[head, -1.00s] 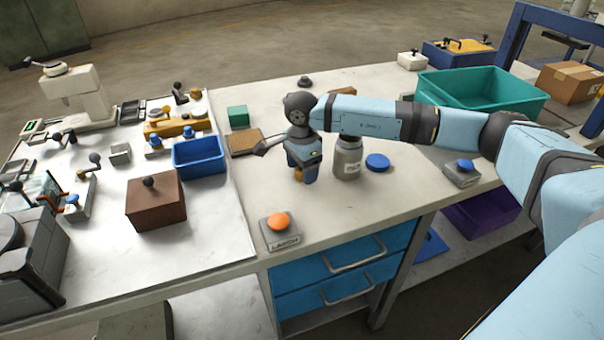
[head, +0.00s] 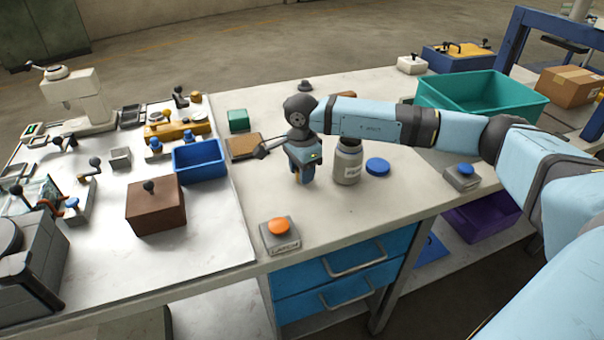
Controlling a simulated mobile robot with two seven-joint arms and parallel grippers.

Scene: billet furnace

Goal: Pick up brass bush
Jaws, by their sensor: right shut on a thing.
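My right gripper (head: 301,178) points down at the tabletop of the pale workbench (head: 350,222), just left of a grey jar with a pale label (head: 347,163). It is shut on the brass bush, low over the bench. The bush is almost wholly hidden by the fingers, and I cannot tell whether it still touches the bench. My left gripper is not in view.
A blue round lid (head: 377,167) lies right of the jar. An orange-button box (head: 279,238) stands at the front edge. A brown board (head: 245,147), a blue bin (head: 200,161) and a brown box (head: 156,207) lie left; a teal crate (head: 484,112) stands right.

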